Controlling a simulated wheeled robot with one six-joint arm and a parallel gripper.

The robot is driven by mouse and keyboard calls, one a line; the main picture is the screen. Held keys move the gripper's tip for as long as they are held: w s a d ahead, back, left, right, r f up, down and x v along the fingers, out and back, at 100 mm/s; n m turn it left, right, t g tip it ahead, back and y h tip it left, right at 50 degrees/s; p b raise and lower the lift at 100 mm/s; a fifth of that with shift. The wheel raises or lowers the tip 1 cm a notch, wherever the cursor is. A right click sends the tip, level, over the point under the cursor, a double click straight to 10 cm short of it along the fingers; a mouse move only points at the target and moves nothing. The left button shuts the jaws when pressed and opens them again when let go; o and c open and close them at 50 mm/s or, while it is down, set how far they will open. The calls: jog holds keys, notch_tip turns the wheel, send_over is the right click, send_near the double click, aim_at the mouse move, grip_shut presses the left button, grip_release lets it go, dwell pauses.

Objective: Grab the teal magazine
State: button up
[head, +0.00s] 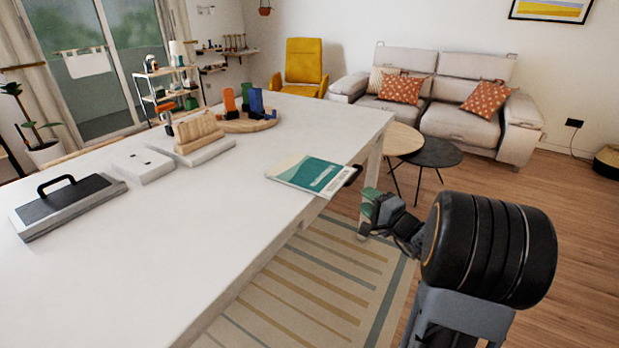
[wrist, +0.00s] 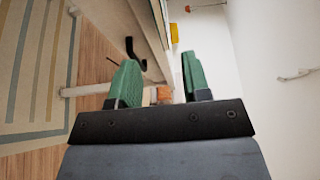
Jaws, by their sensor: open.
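The teal magazine (head: 312,175), with a teal and white cover, lies flat on the white table (head: 250,200). Its right end reaches the table's right edge in the head view. My gripper (head: 378,207), with green fingers, is off that edge, to the right of the magazine and a little lower in the picture, apart from it. In the wrist view my gripper (wrist: 160,75) has its fingers spread with nothing held between them. I cannot make out the magazine clearly in the wrist view; the table shows there edge-on.
A small black thing (head: 352,175) sits at the table edge beside the magazine. A wooden rack (head: 198,133), a round board (head: 240,124) with coloured items, and a black-handled block (head: 68,205) stand farther left. The tabletop in front of the magazine is bare.

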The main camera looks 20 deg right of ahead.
aim_at(341, 178)
jog(key=p+x, duration=0.1)
jog(key=x, duration=1.1)
jog(key=shift+c, duration=0.2)
grip_shut()
